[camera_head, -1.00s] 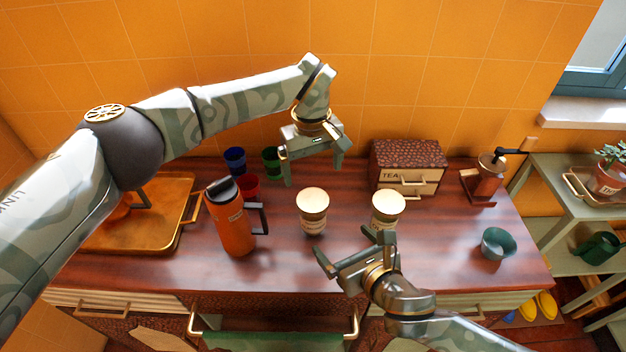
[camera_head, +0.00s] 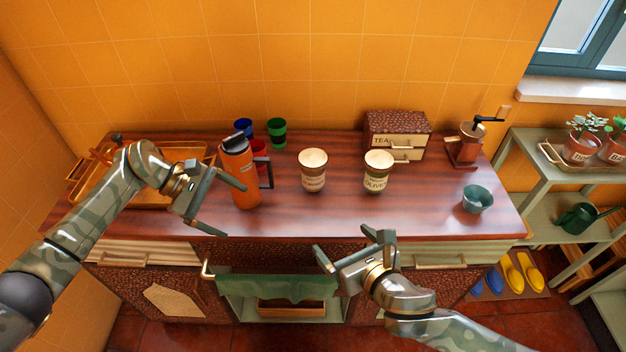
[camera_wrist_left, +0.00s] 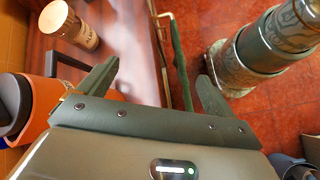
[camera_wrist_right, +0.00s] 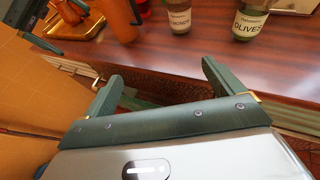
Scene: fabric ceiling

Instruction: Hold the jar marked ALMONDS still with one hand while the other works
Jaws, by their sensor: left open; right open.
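The jar marked ALMONDS (camera_head: 312,172) stands upright on the counter, cream with a tan top. It also shows in the left wrist view (camera_wrist_left: 72,27) and, cut off by the top edge, in the right wrist view (camera_wrist_right: 180,20). A similar jar marked OLIVES (camera_head: 377,175) stands to its right. My left gripper (camera_head: 232,206) is open and empty, left of the ALMONDS jar and near the orange flask. My right gripper (camera_head: 341,240) is open and empty at the counter's front edge, nearer than both jars. Neither gripper touches a jar.
An orange flask (camera_head: 242,178) stands between my left gripper and the ALMONDS jar. Blue, green and red cups are behind it. A tea box (camera_head: 395,135), a grinder (camera_head: 465,148) and a teal bowl (camera_head: 476,198) stand right. A green towel (camera_head: 275,288) hangs in front.

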